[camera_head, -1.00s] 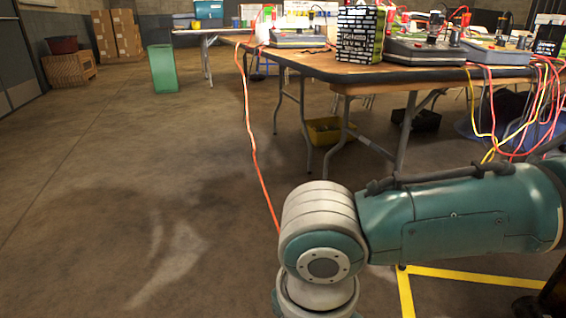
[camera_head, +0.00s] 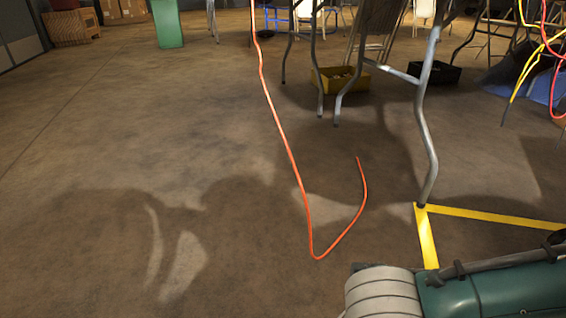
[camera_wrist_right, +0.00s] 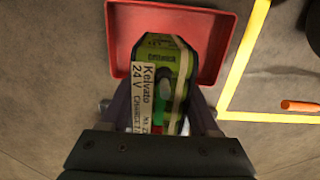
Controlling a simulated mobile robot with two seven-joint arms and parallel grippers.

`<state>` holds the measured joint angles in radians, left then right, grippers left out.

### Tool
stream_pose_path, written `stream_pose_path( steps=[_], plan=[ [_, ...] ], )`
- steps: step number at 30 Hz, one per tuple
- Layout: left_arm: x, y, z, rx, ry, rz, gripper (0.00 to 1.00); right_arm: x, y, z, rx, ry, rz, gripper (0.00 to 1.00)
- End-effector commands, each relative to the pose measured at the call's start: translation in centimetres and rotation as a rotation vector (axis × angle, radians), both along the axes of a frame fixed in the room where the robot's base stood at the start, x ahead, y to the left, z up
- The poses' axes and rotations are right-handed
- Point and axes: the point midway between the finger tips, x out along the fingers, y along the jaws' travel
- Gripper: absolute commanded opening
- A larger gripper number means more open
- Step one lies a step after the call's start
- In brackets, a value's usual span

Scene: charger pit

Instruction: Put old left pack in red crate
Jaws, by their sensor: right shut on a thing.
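In the right wrist view, a green pack (camera_wrist_right: 177,62) with a pale "Kelvato 24 V" label sits between the fingers of my right gripper (camera_wrist_right: 160,112), which is shut on it. The red crate (camera_wrist_right: 118,35) lies beyond and below the fingers, and the pack overlaps its near part. I cannot tell whether the pack touches the crate floor or hangs above it. Its near end is partly hidden by the gripper. The head view shows neither the crate nor the pack. My left gripper is not in view.
Yellow floor tape (camera_wrist_right: 240,70) runs beside the crate; in the head view a tape corner (camera_head: 422,212) lies by a table leg (camera_head: 428,150). An orange cable (camera_head: 290,150) trails on the floor. A yellow bin (camera_head: 340,82) stands under the table. The left floor is clear.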

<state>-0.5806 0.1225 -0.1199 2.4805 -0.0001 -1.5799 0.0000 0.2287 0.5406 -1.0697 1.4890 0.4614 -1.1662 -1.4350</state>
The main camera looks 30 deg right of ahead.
Motion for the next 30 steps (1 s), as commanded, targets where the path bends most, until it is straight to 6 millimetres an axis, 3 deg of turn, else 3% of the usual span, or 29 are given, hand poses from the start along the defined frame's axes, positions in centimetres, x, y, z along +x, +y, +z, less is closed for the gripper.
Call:
stream_pose_path(
  steps=[1,9,20,30],
  plan=[
    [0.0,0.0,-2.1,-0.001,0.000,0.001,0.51,0.1,0.1,-2.2,0.001,-0.003,-0.002,0.00],
    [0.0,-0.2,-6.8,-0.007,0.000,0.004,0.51,0.1,0.1,-7.8,0.001,-0.003,-0.001,0.00],
    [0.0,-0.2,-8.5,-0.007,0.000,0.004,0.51,0.2,0.1,-9.9,0.002,-0.004,-0.001,0.00],
    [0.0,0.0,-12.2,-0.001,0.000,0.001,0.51,0.1,0.1,-13.9,0.002,-0.004,-0.001,0.00]
  ],
)
